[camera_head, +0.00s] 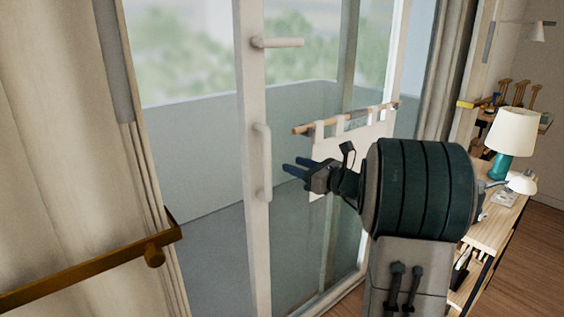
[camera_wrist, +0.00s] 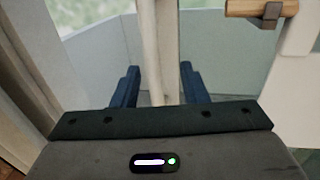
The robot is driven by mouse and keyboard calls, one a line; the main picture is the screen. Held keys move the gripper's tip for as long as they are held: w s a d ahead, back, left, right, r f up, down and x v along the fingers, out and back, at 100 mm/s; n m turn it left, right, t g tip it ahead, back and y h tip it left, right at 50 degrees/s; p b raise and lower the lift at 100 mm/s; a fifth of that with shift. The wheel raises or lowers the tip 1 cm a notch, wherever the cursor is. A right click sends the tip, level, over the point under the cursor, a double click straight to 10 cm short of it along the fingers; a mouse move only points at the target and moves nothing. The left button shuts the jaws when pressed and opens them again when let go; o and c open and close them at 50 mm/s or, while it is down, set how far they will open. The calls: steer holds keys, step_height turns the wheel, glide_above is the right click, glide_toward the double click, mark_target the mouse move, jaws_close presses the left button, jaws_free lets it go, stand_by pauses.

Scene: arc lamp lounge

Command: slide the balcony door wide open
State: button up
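The balcony door (camera_head: 252,90) has a pale frame upright with glass to its right. A pale vertical handle (camera_head: 262,165) is on this upright, with a short horizontal peg (camera_head: 278,42) above it. My gripper (camera_head: 292,166) is just right of the handle in the head view, its blue fingers apart and pointing left. In the wrist view, my gripper (camera_wrist: 157,85) is open, with a pale vertical bar (camera_wrist: 160,50) showing between the fingers. I cannot tell whether they touch it. The balcony shows left of the upright; I cannot tell whether glass covers that part.
A wooden rod with a pale cloth (camera_head: 352,146) hangs beyond my gripper, close on the right. A brown rail (camera_head: 90,268) and beige curtain (camera_head: 50,120) stand at the left. A wooden desk (camera_head: 490,225) with a teal lamp (camera_head: 512,135) is at the right.

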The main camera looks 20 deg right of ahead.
steer(key=shift+v, duration=2.1)
